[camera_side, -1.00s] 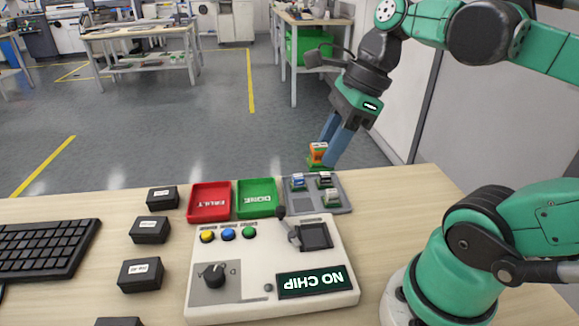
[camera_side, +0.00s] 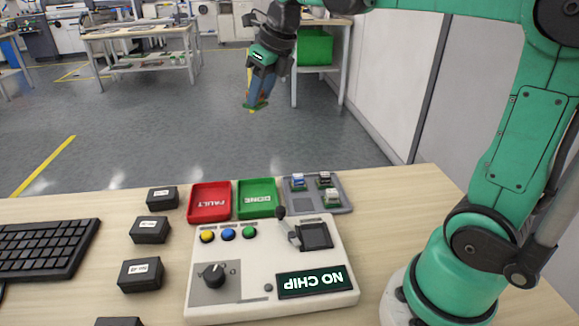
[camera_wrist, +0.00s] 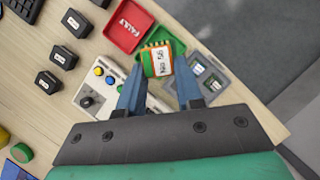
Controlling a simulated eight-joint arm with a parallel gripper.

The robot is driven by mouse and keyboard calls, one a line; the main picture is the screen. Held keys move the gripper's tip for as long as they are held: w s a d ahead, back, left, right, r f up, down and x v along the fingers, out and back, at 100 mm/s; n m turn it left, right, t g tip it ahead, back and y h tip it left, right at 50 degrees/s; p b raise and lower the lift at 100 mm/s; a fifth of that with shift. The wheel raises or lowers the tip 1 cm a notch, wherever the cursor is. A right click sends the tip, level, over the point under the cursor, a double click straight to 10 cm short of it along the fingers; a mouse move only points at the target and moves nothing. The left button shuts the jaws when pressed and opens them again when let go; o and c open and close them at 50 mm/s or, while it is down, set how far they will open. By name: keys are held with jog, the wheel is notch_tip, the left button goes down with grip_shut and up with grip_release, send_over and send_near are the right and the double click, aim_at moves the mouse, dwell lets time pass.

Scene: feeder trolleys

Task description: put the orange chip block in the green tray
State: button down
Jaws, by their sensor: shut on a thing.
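The orange chip block (camera_wrist: 159,62), with a white label and a green base, is between my gripper's blue fingers (camera_wrist: 160,84) in the wrist view. My gripper (camera_side: 257,98) is shut on it in the side view, raised high above the table's far side. There the block is mostly hidden by the fingers; only a green and yellowish edge shows at the tips. The green tray (camera_side: 257,211), marked DONE, lies on the table below and looks empty. In the wrist view the held block covers part of it.
The red FAULT tray (camera_side: 209,215) is left of the green tray. A grey tray (camera_side: 341,205) with several chip blocks is to its right. The white tester (camera_side: 254,268) with a raised lever and NO CHIP display stands in front. Black boxes (camera_side: 150,230) and a keyboard (camera_side: 40,248) are at left.

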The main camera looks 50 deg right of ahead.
aim_at(257, 192)
jog(key=shift+w+d+f+m, duration=0.1)
jog(key=shift+w+f+m, duration=0.35)
jog(key=shift+w, duration=0.45)
notch_tip(257, 192, down, 20)
jog(key=shift+r, duration=0.1)
jog(key=shift+f, duration=0.25)
jog(key=c, duration=0.9)
grip_release()
jog(key=shift+o, duration=0.2)
jog(key=shift+r, duration=0.1)
